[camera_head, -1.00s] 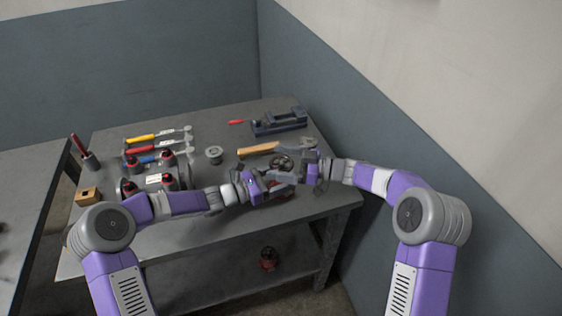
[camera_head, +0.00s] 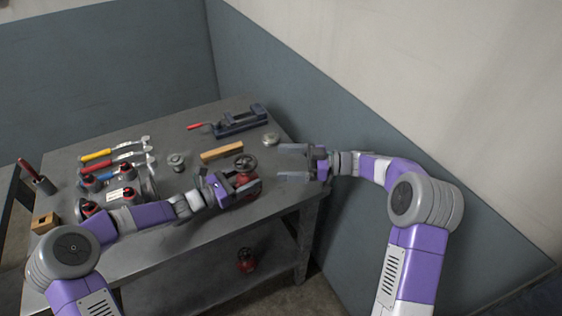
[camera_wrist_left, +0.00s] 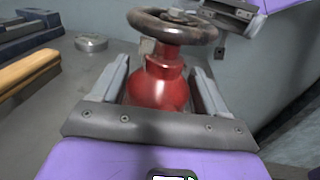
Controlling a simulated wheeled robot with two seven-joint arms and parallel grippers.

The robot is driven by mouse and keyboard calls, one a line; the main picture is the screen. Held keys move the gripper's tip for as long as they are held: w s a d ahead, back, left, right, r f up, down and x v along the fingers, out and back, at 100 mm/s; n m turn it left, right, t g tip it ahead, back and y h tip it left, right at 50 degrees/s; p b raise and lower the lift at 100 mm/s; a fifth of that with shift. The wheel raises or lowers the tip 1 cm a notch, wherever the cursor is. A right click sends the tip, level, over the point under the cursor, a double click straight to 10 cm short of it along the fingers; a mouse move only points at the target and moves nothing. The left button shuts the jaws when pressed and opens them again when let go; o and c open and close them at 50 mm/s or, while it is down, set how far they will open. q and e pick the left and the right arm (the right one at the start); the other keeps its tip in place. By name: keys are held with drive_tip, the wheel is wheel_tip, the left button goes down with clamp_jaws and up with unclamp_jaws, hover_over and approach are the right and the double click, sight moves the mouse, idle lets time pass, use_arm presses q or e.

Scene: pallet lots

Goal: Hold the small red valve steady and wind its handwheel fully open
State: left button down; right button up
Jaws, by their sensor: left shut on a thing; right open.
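The small red valve (camera_head: 247,184) stands upright on the workbench, with its dark round handwheel (camera_head: 245,163) on top. My left gripper (camera_head: 232,187) is shut on the valve's body. In the left wrist view, the fingers of my left gripper (camera_wrist_left: 160,88) lie on both sides of the red valve body (camera_wrist_left: 157,85), below the worn handwheel (camera_wrist_left: 172,25). My right gripper (camera_head: 290,163) is open and empty, to the right of the handwheel and apart from it. Part of it shows at the top right of the wrist view (camera_wrist_left: 232,14).
A wooden bar (camera_head: 222,151), a grey disc (camera_head: 270,139) and a dark vise (camera_head: 240,121) lie behind the valve. Several tools (camera_head: 115,158) and red-capped parts are at the left. Another red valve (camera_head: 246,260) is on the lower shelf. A wall rises at the right.

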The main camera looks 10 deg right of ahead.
use_arm(q)
unclamp_jaws()
drive_tip(key=shift+a, duration=0.1)
